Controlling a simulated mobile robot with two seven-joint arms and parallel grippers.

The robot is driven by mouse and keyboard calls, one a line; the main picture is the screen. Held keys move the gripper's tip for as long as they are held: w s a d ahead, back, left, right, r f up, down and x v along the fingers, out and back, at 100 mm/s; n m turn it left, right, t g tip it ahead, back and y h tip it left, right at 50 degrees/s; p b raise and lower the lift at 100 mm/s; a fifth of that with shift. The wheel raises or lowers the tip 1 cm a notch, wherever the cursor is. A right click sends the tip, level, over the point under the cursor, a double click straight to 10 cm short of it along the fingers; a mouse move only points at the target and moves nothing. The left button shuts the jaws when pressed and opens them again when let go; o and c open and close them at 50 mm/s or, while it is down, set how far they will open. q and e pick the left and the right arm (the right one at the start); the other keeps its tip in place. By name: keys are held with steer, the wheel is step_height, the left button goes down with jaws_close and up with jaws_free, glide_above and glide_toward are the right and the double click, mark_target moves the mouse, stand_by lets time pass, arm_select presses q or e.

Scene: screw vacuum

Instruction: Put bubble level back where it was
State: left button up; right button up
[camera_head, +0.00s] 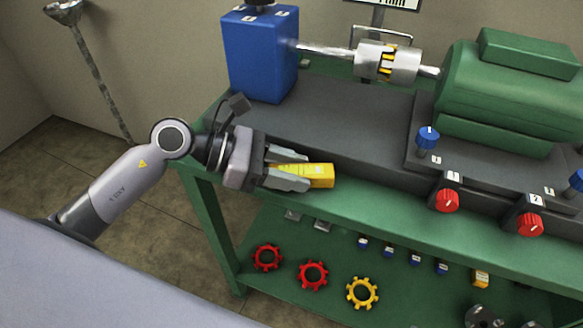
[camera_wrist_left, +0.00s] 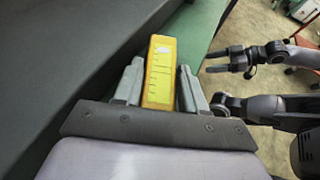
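The bubble level is a yellow block (camera_head: 320,175) over the green front strip of the workbench, beside the dark machine base. My left gripper (camera_head: 290,170) has one finger along each side of it, and its far end sticks out past the fingertips.
The green workbench (camera_head: 375,205) carries a blue block (camera_head: 260,55), a metal coupling (camera_head: 387,62), a green motor (camera_head: 500,95) and red knobs (camera_head: 447,200). The lower shelf holds red gears (camera_head: 313,275), a yellow gear (camera_head: 362,293) and small parts. The green strip right of the level is clear.

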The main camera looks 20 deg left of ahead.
arm_select(q)
steer(key=shift+o, duration=0.4)
steer(key=shift+r, duration=0.2)
steer(key=shift+s+a, duration=0.15)
steer(key=shift+a, duration=0.25)
steer(key=v, duration=1.1)
steer(key=shift+b, duration=0.35)
steer(key=shift+a+r, duration=0.15)
